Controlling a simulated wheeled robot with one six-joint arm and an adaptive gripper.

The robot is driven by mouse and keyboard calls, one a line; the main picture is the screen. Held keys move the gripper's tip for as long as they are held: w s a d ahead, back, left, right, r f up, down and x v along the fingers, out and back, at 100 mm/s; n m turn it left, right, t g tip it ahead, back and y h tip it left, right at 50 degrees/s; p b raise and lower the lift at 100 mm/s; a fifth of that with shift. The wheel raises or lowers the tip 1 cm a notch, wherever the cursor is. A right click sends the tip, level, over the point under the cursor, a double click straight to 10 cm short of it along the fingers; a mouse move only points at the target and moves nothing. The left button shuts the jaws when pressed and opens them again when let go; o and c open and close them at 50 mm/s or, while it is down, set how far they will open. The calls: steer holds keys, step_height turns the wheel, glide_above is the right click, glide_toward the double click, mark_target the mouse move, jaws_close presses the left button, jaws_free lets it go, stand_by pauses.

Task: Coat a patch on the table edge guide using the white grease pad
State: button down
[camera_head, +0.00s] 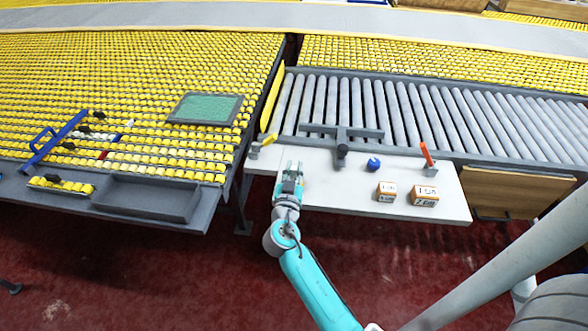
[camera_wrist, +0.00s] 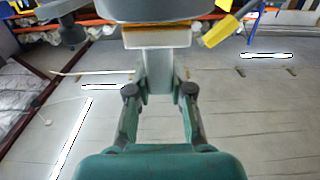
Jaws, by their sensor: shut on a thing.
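My gripper (camera_head: 289,178) is over the left end of the white work table (camera_head: 440,195). In the wrist view my gripper (camera_wrist: 160,90) is shut on a grey stem that carries the white grease pad (camera_wrist: 157,38). An orange-brown band shows along the pad's far face. A large grey body (camera_wrist: 165,8) lies just beyond it; I cannot tell whether they touch. In the head view a grey T-shaped bar (camera_head: 325,130) with a dark knob lies along the table's back edge. It may be the table edge guide. The gripper hides most of the pad there.
A blue knob (camera_head: 373,164), an orange-handled piece (camera_head: 427,155) and two orange-and-white boxes (camera_head: 386,192) (camera_head: 424,196) stand to the right. A yellow-tipped fitting (camera_head: 265,142) is behind the gripper. Rollers (camera_head: 400,110) lie behind the table; a yellow wheeled bed (camera_head: 150,80) is left.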

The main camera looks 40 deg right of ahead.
mark_target(294, 167)
steer(key=shift+r, duration=3.45)
